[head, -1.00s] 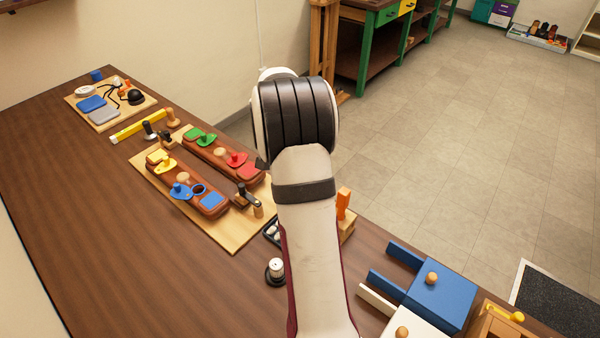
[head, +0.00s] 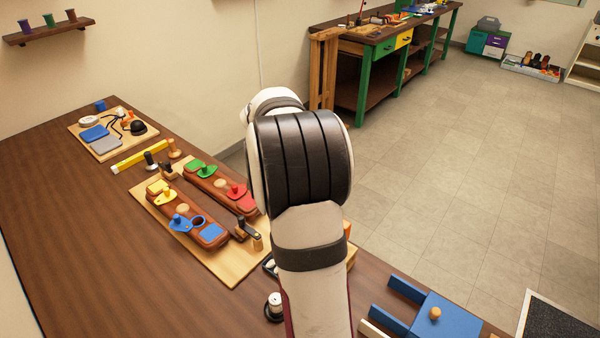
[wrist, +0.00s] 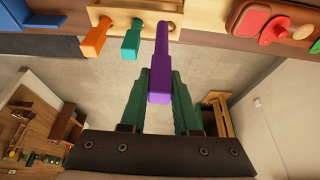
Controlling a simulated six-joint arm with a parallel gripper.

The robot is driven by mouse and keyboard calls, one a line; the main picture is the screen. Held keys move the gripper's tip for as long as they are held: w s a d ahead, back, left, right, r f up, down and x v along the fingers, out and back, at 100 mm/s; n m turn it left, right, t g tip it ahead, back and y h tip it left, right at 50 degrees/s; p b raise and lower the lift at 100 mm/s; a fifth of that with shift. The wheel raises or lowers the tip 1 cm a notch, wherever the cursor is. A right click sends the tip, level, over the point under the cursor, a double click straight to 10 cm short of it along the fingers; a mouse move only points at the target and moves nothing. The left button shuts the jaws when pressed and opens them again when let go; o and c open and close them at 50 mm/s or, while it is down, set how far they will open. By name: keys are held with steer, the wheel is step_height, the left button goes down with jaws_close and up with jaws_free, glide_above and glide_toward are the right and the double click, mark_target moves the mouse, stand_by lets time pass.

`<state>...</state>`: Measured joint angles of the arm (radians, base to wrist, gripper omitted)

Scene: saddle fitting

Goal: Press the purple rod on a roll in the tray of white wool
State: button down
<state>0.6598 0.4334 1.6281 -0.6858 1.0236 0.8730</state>
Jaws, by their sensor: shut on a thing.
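In the wrist view the purple rod (wrist: 159,84) stands between the two green fingers of my gripper (wrist: 160,95), which is shut on it. Its far end overlaps a pale wooden rack (wrist: 190,22); I cannot tell whether it still sits in the rack. In the head view my arm hides the gripper and the rod.
An orange rod (wrist: 96,38) and a teal rod (wrist: 132,40) stand beside the purple one in the wrist view. A wooden board (head: 228,270) with brown saddle pieces lies left of my arm. A blue block (head: 445,312) is at the front right.

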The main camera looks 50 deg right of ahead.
steer(key=s+a+f, duration=0.3)
steer(key=a+f, duration=0.3)
steer(key=f, duration=0.1)
steer(key=shift+s+f, duration=0.25)
steer(key=shift+s, duration=0.15)
steer(key=shift+f, duration=1.1)
stand_by(1.6)
step_height(320, 180, up, 7)
stand_by(0.7)
